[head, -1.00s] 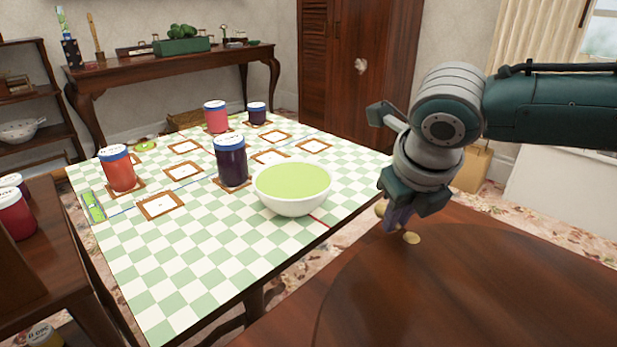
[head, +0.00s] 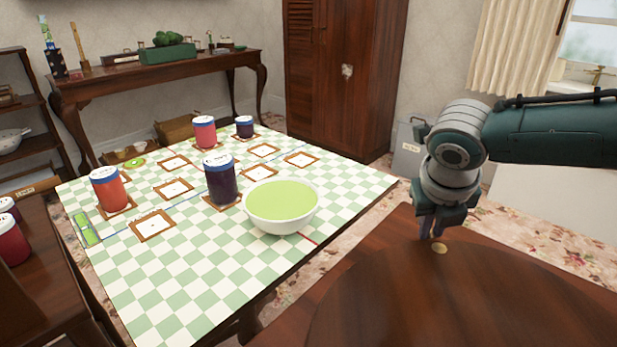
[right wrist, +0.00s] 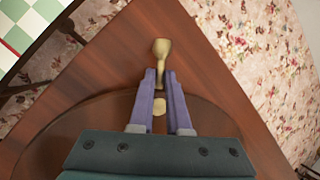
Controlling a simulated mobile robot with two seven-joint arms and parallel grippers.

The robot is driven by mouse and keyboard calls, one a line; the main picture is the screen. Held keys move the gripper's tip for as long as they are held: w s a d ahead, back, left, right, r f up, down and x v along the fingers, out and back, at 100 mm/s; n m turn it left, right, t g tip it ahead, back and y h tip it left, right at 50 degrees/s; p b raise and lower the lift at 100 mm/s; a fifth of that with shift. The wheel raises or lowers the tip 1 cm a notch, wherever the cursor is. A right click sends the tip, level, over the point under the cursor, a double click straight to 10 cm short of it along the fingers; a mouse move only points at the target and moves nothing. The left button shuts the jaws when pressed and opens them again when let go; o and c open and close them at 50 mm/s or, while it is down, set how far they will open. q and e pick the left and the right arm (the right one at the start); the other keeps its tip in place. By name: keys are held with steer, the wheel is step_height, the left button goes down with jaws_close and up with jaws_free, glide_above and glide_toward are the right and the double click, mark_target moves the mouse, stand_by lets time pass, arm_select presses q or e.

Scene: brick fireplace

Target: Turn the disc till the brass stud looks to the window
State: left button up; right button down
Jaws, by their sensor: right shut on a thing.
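The disc (head: 410,305) is a dark brown round board on a wooden table at the lower right of the head view. The brass stud (head: 439,248) is a small flat gold spot near the disc's far edge; it also shows in the right wrist view (right wrist: 159,107), just inside the rim. My right gripper (head: 431,236) points down at that edge, its purple fingers shut on a brass knob (right wrist: 161,50) just beyond the stud. The knob's foot is hidden by the fingers. The window (head: 592,42) is at the upper right. My left gripper is not in view.
A table with a green checked cloth (head: 180,290) stands left of the disc's table, bearing a white bowl (head: 282,222) and several jars. A wardrobe (head: 345,80) and a side table (head: 200,75) stand behind. Flowered floor shows beyond the disc's table.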

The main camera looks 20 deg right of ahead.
steer(key=s+d+m+g+p, duration=0.1)
steer(key=s+d+m, duration=0.1)
steer(key=s+d, duration=0.1)
steer(key=s+d+m+g+p, duration=0.1)
steer(key=s+d+m, duration=0.1)
steer(key=s+d, duration=0.1)
steer(key=s+d+m+h+p, duration=0.1)
steer(key=s+d+m+p, duration=0.1)
steer(key=s+d+m, duration=0.1)
steer(key=shift+d+g, duration=0.2)
steer(key=shift+g, duration=0.2)
steer(key=shift+s+d+m+p, duration=0.4)
steer(key=shift+s+m, duration=0.1)
steer(key=shift+s, duration=0.3)
steer(key=c, duration=0.9)
jaws_free()
steer(key=shift+c, duration=0.2)
steer(key=shift+o, duration=0.3)
